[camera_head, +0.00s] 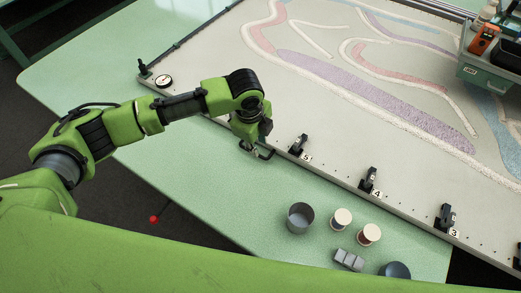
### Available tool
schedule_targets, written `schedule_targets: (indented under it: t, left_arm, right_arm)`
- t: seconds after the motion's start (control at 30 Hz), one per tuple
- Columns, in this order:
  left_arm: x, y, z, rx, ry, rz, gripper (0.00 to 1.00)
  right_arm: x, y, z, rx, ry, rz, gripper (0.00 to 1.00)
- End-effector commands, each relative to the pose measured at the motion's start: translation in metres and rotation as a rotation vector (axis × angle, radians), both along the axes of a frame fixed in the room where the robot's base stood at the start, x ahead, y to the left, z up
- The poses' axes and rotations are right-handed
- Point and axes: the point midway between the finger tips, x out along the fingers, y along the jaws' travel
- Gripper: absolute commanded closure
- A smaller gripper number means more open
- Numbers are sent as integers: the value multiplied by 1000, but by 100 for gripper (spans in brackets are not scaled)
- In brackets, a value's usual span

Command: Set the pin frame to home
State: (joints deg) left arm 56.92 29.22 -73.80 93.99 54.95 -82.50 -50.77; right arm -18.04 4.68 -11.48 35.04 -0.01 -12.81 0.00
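The pin frame (330,172) is a large pale board that fills the upper right, with a row of small holes or pins along its near edge. Black clamps stand on that edge, by labels 5 (298,145), 4 (369,180) and 3 (446,217). My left gripper (262,153) points down at the near edge, left of the clamp at 5. Its dark fingers are small and partly hidden by the wrist, so I cannot tell whether they touch or hold anything. My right gripper is out of view.
A round dial (163,81) sits at the frame's left corner. A grey metal cup (300,217), two spools (342,219), grey blocks (349,260) and a dark bowl (395,271) stand on the green table (215,190). A grey-green box (487,72) with an orange tool (483,39) sits at upper right.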

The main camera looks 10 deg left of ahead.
Motion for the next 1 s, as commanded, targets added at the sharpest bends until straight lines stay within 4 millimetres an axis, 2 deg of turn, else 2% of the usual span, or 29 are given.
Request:
schedule_targets:
  t: [0.17,0.33,0.5,0.8,0.9,1.0]
  left_arm:
    - [6,-2,-36,2,3,2,75]
    - [11,-4,-60,0,1,2,75]
    - [13,-5,-71,1,-1,0,75]
    - [13,-5,-73,-1,-2,0,75]
    - [13,-5,-73,-1,-2,0,100]
    - [13,-5,-73,1,-1,0,100]
  right_arm:
    - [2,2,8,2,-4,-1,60]
    - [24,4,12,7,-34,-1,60]
    - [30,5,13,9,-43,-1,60]
    - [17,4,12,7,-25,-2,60]
    - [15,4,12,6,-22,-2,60]
    - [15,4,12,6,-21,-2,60]
